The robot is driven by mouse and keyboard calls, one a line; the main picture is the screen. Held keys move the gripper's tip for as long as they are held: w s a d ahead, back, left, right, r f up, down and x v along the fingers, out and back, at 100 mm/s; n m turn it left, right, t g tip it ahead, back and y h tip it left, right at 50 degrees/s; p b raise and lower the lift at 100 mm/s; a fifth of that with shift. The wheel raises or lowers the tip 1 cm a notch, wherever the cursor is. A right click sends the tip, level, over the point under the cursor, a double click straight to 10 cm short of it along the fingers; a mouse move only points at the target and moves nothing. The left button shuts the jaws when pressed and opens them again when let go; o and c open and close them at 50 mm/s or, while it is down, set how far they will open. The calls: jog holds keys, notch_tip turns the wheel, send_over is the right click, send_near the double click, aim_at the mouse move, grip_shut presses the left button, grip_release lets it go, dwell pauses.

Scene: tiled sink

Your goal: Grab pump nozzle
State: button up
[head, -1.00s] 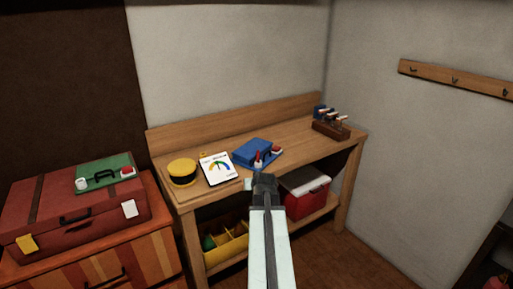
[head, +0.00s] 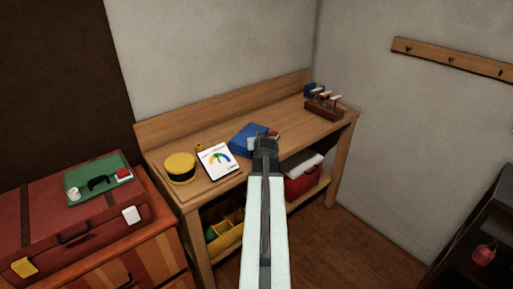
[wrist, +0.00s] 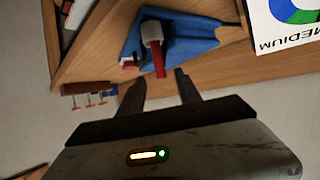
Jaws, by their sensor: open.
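In the wrist view, a part with a white collar and a red spout (wrist: 159,62), which looks like the pump nozzle, stands in front of a blue case (wrist: 190,42) on the wooden bench. My gripper (wrist: 160,90) is open and empty, its two fingers pointing at the red spout with a gap left between. In the head view, my gripper (head: 264,140) covers this part, and the blue case (head: 247,138) shows behind it. A second small red and white part (head: 273,135) shows just right of my gripper.
The bench (head: 215,190) also holds a yellow round tin (head: 180,168), a gauge card (head: 218,161) and a tool rack (head: 323,105). A red cooler (head: 303,180) and a yellow bin (head: 226,230) sit below. A red suitcase (head: 50,215) is at left.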

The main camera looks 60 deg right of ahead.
jog(key=b+x, duration=0.2)
jog(key=x, duration=0.5)
jog(key=shift+w+a+b, duration=0.1)
jog(key=shift+b, duration=0.25)
jog(key=shift+a+r, duration=0.1)
jog(key=shift+r, duration=0.05)
grip_shut()
